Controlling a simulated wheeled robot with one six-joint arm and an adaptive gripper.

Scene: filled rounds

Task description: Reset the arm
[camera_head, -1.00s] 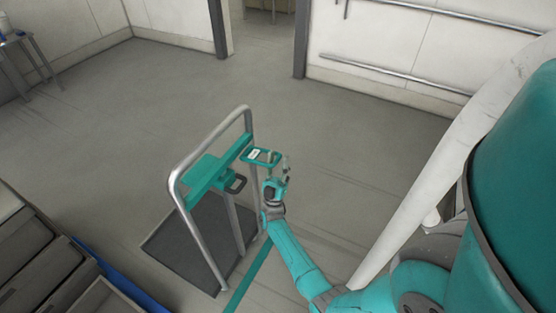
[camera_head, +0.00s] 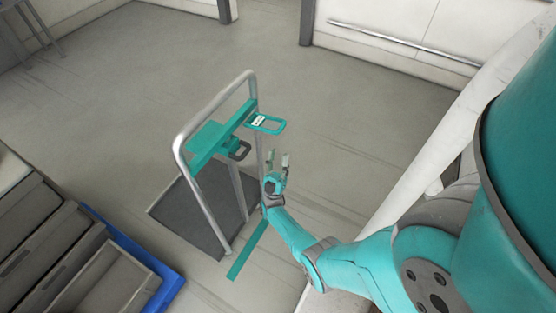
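A dark loop handle (camera_head: 240,151) hangs lower on the crossbar.
The frame stands by a dark floor plate (camera_head: 185,215). A teal strip (camera_head: 248,250) lies on the floor. Grey bins in a blue tray (camera_head: 165,285) are at the lower left. A wall rail (camera_head: 400,43) runs at the upper right. The floor (camera_head: 350,120) behind is clear.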

